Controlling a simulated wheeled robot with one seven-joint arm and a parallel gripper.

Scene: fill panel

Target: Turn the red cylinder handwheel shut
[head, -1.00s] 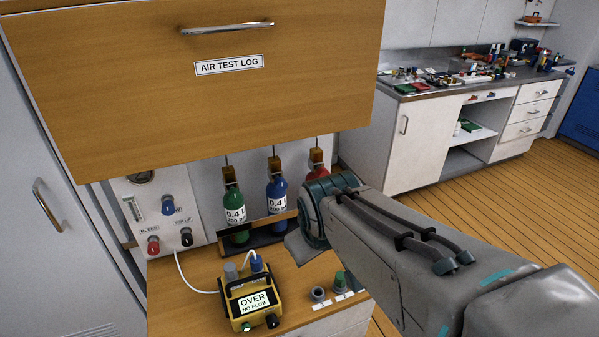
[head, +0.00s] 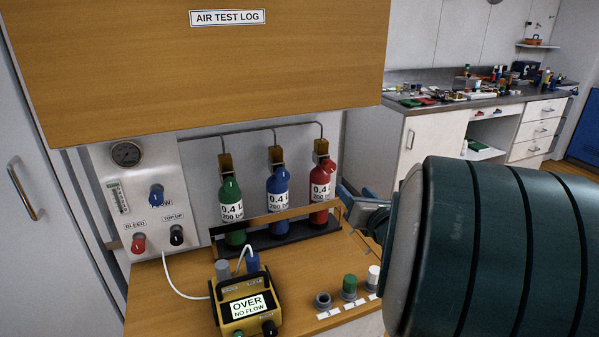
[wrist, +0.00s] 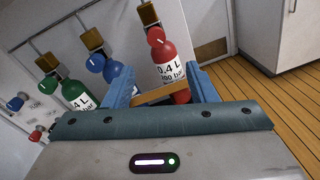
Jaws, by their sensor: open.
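The red cylinder (head: 320,192), labelled 0.4 L, stands upright at the right end of a row of three in the head view. In the wrist view the red cylinder (wrist: 172,60) appears beyond and between my blue fingers. Its red handwheel (wrist: 156,37), with a white mark, is near its top, under a brass block. My gripper (head: 357,199) is open and empty, to the right of the cylinder in the head view. In the wrist view my gripper (wrist: 160,80) has its fingers spread apart. I see no contact with the handwheel.
Blue (head: 278,194) and green (head: 232,210) cylinders stand to the left behind a wooden rail (head: 270,221). A yellow meter (head: 245,305) reading OVER, NO FLOW and several small capped items sit on the bench in front. A wooden cabinet (head: 200,80) overhangs above.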

